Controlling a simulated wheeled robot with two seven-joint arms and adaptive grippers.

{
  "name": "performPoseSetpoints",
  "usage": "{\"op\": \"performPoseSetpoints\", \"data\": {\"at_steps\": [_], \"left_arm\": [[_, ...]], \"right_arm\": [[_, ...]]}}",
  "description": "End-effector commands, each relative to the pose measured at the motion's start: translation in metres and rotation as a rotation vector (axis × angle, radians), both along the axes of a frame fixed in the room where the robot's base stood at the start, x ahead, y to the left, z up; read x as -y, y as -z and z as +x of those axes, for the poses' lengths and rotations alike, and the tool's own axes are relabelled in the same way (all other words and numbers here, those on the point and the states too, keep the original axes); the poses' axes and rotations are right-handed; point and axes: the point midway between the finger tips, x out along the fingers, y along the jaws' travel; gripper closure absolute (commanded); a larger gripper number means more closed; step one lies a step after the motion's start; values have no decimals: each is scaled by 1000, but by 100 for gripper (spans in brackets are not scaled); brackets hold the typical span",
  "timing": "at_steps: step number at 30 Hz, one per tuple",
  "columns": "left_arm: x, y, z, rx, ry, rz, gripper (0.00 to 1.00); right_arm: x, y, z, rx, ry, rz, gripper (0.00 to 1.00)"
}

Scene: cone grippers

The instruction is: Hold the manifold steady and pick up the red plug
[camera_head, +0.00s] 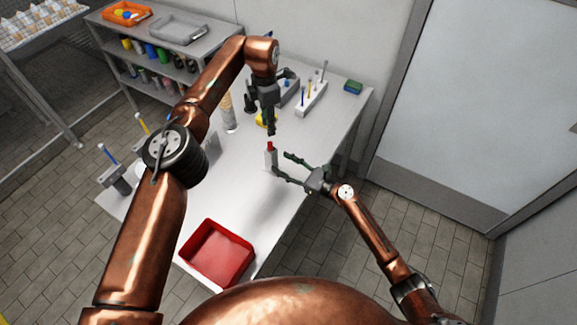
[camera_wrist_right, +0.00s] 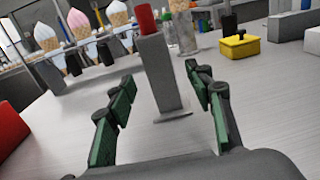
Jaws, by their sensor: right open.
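A grey upright block, which looks like the manifold (camera_head: 270,161), stands on the white table with the red plug (camera_head: 269,146) at its top. In the right wrist view the manifold (camera_wrist_right: 160,75) stands ahead between my fingers, with the red plug (camera_wrist_right: 147,19) above fingertip level. My right gripper (camera_head: 280,162) is open beside the block, its fingers spread to either side; it also shows in the wrist view (camera_wrist_right: 160,78). My left gripper (camera_head: 270,130) points down just above the plug in the head view; its fingers look close together, and contact cannot be told.
A red tray (camera_head: 217,255) lies at the table's near edge. A yellow box (camera_wrist_right: 240,47) and a rack with colored sticks (camera_head: 311,98) stand behind. Ice-cream cones (camera_wrist_right: 78,27) stand at the back left. The table between tray and block is clear.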

Motion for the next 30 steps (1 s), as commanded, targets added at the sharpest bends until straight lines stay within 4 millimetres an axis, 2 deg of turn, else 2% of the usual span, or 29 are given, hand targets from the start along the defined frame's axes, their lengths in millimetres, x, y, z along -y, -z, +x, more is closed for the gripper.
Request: {"op": "performPoseSetpoints", "data": {"at_steps": [6, 12, 23, 30], "left_arm": [[0, 0, 0, 0, 0, 0, 71], [0, 0, 0, 0, 0, 0, 71], [0, 0, 0, 0, 0, 0, 71], [0, 0, 0, 0, 0, 0, 71]], "right_arm": [[-28, -1, 22, 2, -1, -1, 52], [-43, 0, 34, 1, -1, -2, 52], [-46, 0, 37, 2, 0, -3, 52], [-46, 0, 37, 1, 0, -3, 69]]}}
